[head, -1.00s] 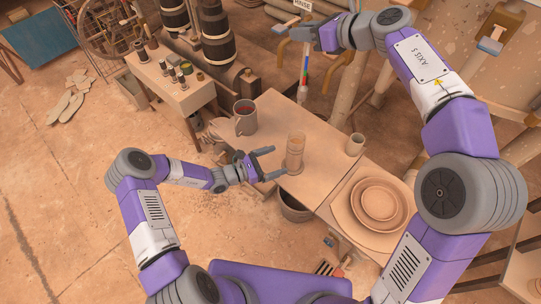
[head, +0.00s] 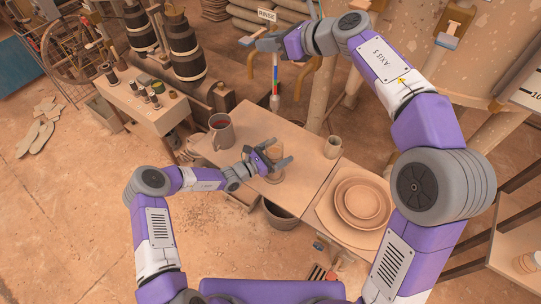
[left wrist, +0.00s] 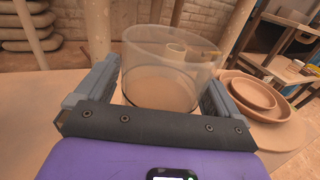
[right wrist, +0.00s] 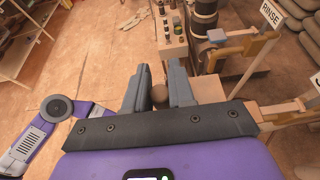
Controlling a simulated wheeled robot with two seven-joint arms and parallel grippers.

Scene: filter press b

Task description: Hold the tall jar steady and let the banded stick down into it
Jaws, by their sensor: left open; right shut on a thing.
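The tall clear jar (head: 274,156) stands upright on the table. My left gripper (head: 281,152) is open, with its two fingers on either side of the jar. In the left wrist view the glass jar (left wrist: 170,70) fills the space between the fingers; whether they touch it I cannot tell. My right gripper (head: 260,41) is high above the back of the table, shut on the banded stick (head: 275,76). The stick hangs upright with red, blue and pale bands, apart from the jar and above it in the picture. Its round brown top (right wrist: 159,95) shows between the right fingers.
A grey mug (head: 221,131) with red contents stands left of the jar. A small cup (head: 332,146) and stacked round dishes (head: 363,203) stand to the right. A RINSE sign (head: 266,15) is behind the right gripper. A dark bucket (head: 280,217) is below the table's front edge.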

